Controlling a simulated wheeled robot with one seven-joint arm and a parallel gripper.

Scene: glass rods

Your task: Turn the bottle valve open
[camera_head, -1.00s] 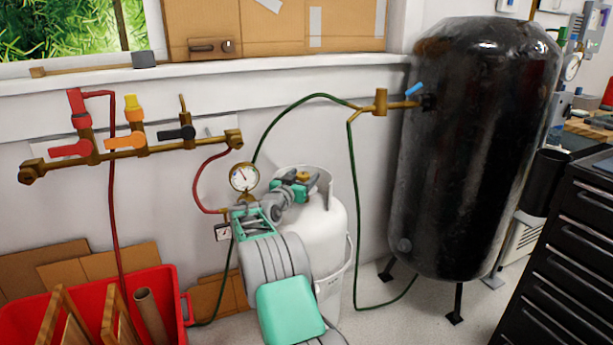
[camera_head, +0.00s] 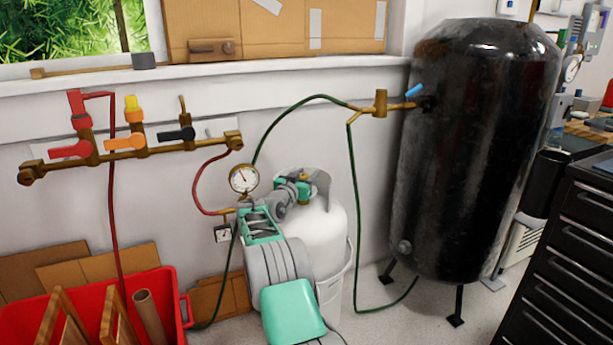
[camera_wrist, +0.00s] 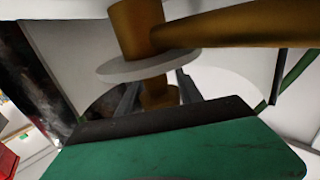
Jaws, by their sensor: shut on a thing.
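The white gas bottle (camera_head: 322,238) stands upright on the floor against the wall, partly hidden by my arm. Its brass valve (camera_head: 304,181) is at the top, inside the collar, and my gripper (camera_head: 304,190) is at it. In the wrist view, a brass stem (camera_wrist: 158,98) stands between the two dark fingers of my gripper (camera_wrist: 158,95), which is shut on it. A pale grey disc (camera_wrist: 150,66) lies just beyond the fingers, with a brass body and a brass pipe (camera_wrist: 240,25) past it. The fingertips' exact contact is partly hidden by the green hand housing.
A pressure gauge (camera_head: 244,178) and hoses are close left of the bottle. A brass manifold (camera_head: 140,152) with coloured levers is on the wall. A black tank (camera_head: 470,150) stands right, a red bin (camera_head: 165,280) lower left. Some floor between bottle and tank is free.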

